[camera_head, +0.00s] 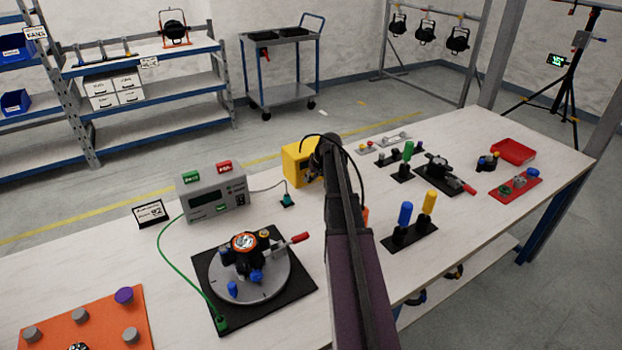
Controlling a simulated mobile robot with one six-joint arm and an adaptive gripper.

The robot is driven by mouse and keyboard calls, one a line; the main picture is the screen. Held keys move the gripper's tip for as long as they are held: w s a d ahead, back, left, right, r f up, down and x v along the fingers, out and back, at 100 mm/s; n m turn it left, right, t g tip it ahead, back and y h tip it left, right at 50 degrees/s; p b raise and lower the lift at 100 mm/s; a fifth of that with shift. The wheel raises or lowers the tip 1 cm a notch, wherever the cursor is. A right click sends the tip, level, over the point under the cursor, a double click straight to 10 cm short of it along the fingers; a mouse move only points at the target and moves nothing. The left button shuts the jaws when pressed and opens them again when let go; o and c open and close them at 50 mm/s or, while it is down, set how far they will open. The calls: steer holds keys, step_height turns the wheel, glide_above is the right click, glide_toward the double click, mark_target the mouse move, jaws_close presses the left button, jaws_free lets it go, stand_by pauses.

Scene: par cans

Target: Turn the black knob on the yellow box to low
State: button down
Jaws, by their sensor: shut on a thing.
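The yellow box (295,165) stands near the far edge of the table, partly covered by my arm. My gripper (315,170) is at the right side of the yellow box, seen from behind the arm. It is shut on the black knob, as far as its place at the box shows. The knob itself, its pointer and any markings are hidden behind the gripper and arm, so its setting cannot be told.
Left of the box stands a grey meter (215,198) with a cable to a small green block. A round turntable fixture (285,290) is in front. Blue and yellow handled tools (393,245) stand right of my arm. A red tray (513,151) lies far right.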

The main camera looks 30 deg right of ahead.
steer(key=shift+a+h, duration=0.15)
steer(key=shift+h, duration=0.65)
steer(key=shift+n+h, duration=0.3)
steer(key=shift+h, duration=0.3)
steer(key=shift+c, duration=2.2)
jaws_free()
steer(key=shift+y, duration=0.3)
